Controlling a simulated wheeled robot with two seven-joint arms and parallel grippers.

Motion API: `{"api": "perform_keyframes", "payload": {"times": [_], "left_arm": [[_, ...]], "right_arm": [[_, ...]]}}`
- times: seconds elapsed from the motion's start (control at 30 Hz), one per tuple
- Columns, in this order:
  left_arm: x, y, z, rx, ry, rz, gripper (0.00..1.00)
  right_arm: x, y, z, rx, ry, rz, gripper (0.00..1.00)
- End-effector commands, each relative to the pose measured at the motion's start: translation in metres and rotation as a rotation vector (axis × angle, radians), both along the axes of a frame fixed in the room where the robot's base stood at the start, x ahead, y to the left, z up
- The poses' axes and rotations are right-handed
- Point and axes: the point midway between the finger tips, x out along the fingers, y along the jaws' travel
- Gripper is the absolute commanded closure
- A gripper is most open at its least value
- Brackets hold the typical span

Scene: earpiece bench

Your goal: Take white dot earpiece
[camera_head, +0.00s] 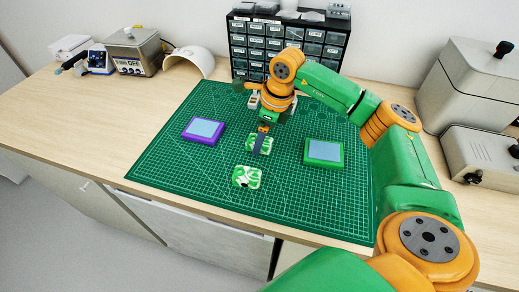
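My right arm comes in from the right, and its gripper (262,145) points down over the mat's middle. Its dark fingers overlap a green-and-white patterned piece (252,141); I cannot tell whether they touch it or are open or shut. A second green-and-white patterned piece (247,177) lies nearer the front, apart from the gripper. A purple block with a pale blue top (203,130) lies to the left. A green block with a pale blue top (324,152) lies to the right. I cannot make out a white dot earpiece at this size. My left gripper is not in view.
The green cutting mat (170,165) covers the middle of the wooden bench (60,115). A black drawer cabinet (240,48) stands behind it. Bench equipment (135,52) and a white curved shell (190,62) stand at the back left. Grey machines (470,90) stand at right.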

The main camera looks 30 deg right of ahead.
Motion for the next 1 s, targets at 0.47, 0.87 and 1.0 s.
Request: {"api": "perform_keyframes", "payload": {"times": [0.47,0.87,1.0], "left_arm": [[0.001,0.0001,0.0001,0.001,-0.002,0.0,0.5],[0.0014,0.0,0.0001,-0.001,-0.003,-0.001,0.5],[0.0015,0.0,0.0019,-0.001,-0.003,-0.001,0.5]], "right_arm": [[0.0005,0.0005,-0.0004,0.001,-0.001,0.0,0.57],[0.0007,0.0005,-0.0002,0.001,-0.002,0.0,1.0],[0.0006,0.0005,0.0018,0.001,-0.002,0.0,1.0]]}}
